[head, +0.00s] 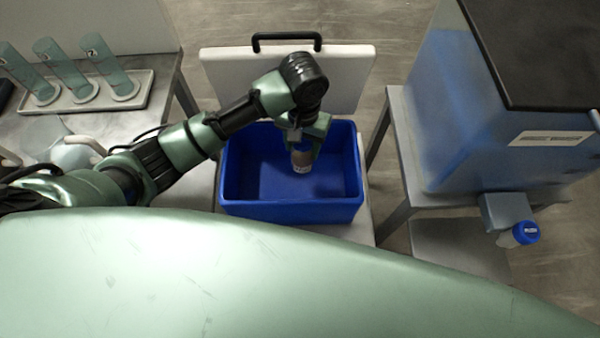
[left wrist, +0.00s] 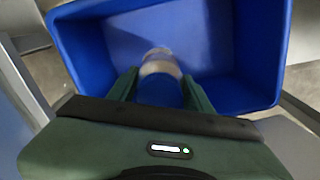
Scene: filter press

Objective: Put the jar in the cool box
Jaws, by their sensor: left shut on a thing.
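The cool box (head: 290,211) is a blue open-topped box with its white lid (head: 342,68) raised behind it. My left gripper (head: 303,148) is shut on a small jar (head: 302,161) and points down over the box's interior. The jar has a pale band at its lower end; the fingers hide much of its upper part. In the left wrist view the jar (left wrist: 161,66) sits between the two fingers, with a blue part nearer the palm, and the box (left wrist: 245,92) surrounds it. I cannot tell whether the jar touches the floor. My right gripper is not in view.
A tray (head: 140,97) with several clear tubes stands on the left table. A large blue-grey machine (head: 440,110) stands at the right, with a blue-capped container (head: 525,233) at its front. The box's visible floor is otherwise empty.

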